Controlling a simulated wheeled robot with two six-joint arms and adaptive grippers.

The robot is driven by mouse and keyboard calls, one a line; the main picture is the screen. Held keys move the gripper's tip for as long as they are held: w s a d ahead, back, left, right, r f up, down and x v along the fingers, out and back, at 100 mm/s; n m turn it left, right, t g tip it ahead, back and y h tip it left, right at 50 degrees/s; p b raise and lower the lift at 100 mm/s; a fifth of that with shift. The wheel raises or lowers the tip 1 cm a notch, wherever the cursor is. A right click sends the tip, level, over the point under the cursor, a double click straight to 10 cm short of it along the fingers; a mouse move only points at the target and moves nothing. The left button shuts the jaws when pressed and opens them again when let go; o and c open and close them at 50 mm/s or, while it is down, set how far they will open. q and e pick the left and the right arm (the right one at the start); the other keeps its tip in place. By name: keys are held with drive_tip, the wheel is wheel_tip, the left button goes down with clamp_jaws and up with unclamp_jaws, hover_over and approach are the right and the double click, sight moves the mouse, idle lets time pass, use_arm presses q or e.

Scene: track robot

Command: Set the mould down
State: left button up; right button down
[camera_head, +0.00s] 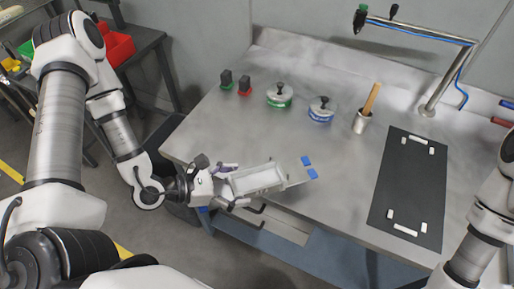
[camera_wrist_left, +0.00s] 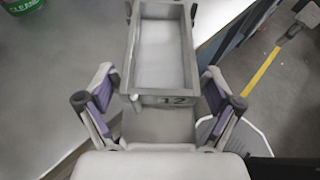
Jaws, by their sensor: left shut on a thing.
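The mould (camera_head: 258,179) is a pale grey rectangular box with an open, shallow hollow. It shows near the front left edge of the steel table (camera_head: 220,130), and I cannot tell its height over the top. A dark mat (camera_head: 408,185) with white corner brackets lies at the right of the table and is empty. My right gripper is outside the view; only its arm shows.
Two blue pads (camera_head: 308,167) show just past the mould's far end. A green-banded pot (camera_head: 279,97), a blue-banded pot (camera_head: 321,110) and a cup with a wooden handle (camera_head: 362,121) stand at the back. A bent pipe (camera_head: 440,90) rises behind the mat. The table between is clear.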

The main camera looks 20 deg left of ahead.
use_arm(q)
drive_tip(key=w+b, duration=0.1)
drive_tip(key=b, duration=0.1)
drive_tip(key=w+a+b, duration=0.1)
drive_tip(key=w+b, duration=0.1)
drive_tip(key=w+f+b, duration=0.1)
drive_tip(key=b, duration=0.2)
drive_tip(key=shift+w+a, duration=0.15)
drive_tip(key=shift+w, duration=0.1)
drive_tip(key=shift+w+a+r, duration=0.1)
drive_tip(key=shift+w, duration=0.25)
hover_over(248, 152)
drive_tip(key=shift+s+f+p, duration=0.2)
drive_tip(key=shift+s+p, duration=0.1)
drive_tip(key=shift+s, duration=0.1)
drive_tip(key=shift+w+f, duration=0.15)
drive_tip(key=shift+w, duration=0.2)
wheel_tip(248, 152, down, 3)
drive_tip(key=shift+f+p, duration=0.15)
drive_tip(key=shift+p, duration=0.15)
drive_tip(key=shift+w+f, duration=0.1)
drive_tip(key=shift+f, duration=0.1)
drive_tip(key=o, duration=1.4)
drive_tip(key=shift+o, duration=0.2)
